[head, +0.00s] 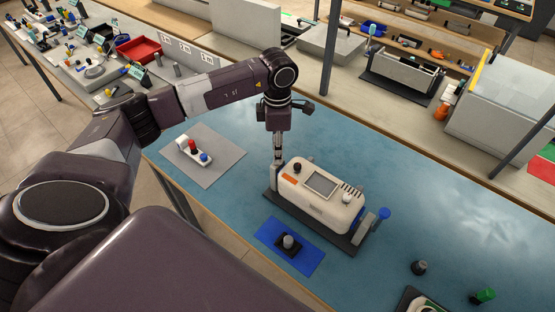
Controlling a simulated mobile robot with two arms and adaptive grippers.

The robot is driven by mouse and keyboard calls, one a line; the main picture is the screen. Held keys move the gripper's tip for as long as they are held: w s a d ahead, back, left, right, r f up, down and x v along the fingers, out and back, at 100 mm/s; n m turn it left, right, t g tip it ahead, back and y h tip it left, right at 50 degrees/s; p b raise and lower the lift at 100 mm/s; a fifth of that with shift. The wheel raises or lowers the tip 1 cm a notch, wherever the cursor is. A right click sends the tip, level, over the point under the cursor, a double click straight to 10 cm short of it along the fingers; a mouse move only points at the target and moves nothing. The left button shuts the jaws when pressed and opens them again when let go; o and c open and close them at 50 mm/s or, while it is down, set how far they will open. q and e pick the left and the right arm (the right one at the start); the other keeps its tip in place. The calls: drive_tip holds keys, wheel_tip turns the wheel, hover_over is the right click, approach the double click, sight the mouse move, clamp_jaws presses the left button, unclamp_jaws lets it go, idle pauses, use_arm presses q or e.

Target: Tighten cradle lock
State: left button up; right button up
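A white monitor (318,195) with a grey screen, a dark knob and an orange label sits in a dark cradle (318,231) on the blue table. A grey bracket (364,226) with a blue knob (384,213), perhaps the cradle lock, stands at the cradle's right end. My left gripper (278,155) points down at the cradle's left end, at or just above a light grey upright part there. Its fingertips are small and close together; I cannot tell whether they grip anything. My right gripper is out of view.
A blue mat (290,260) with a grey-topped knob lies in front of the cradle. A grey mat (220,165) holds a white part with red and blue knobs. A dark knob (419,267) and a green-capped item (484,296) stand at right. The table's right middle is clear.

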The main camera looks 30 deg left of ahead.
use_arm(q)
drive_tip(key=shift+f+b, duration=1.1)
drive_tip(key=shift+f, duration=0.2)
drive_tip(key=shift+c, duration=0.6)
